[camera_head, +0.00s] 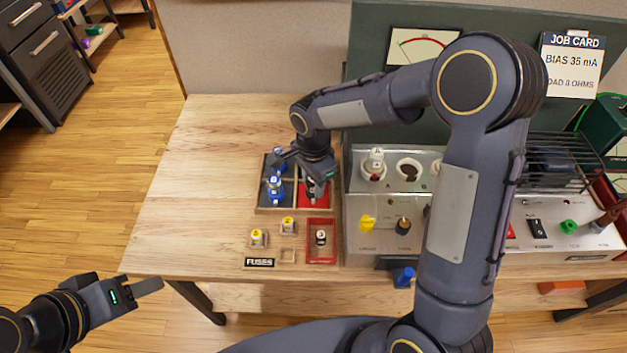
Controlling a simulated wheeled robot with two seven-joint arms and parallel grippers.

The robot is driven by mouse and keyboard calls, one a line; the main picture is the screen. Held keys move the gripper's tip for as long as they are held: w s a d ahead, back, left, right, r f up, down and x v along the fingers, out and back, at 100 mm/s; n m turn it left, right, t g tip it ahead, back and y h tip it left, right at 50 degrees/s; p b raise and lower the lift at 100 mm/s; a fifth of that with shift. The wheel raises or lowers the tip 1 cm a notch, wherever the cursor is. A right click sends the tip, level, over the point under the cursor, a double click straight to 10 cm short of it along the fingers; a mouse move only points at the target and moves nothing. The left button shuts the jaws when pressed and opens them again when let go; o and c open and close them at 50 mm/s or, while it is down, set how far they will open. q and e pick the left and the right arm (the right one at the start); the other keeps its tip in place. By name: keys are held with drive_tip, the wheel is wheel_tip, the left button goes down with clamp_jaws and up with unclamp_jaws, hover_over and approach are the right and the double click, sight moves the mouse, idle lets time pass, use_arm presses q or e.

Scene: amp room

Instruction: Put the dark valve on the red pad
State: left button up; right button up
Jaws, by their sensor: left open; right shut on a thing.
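The red pad (321,200) lines the right part of a low wooden tray on the bench, partly hidden by my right gripper. My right gripper (314,180) points down over the red pad and is shut on the dark valve (312,190). The valve is mostly hidden by the fingers, and I cannot tell whether it touches the pad. Blue-topped valves (275,184) stand on the dark left part of the tray. My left gripper (143,291) is open and empty, off the bench's front edge at lower left.
Yellow-topped fuses (258,238) sit in small wooden holders by the FUSES label (259,262). A red box (321,257) holds a white, dark-marked fuse. The metal amp chassis (376,215) stands just right of the tray. The bench's left side (200,190) is clear.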

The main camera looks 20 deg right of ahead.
drive_tip(key=shift+f, duration=0.2)
drive_tip(key=o, duration=1)
drive_tip(key=shift+r, duration=0.5)
wheel_tip(320, 180, up, 12)
drive_tip(key=shift+f+p, duration=0.25)
drive_tip(key=shift+p, duration=0.15)
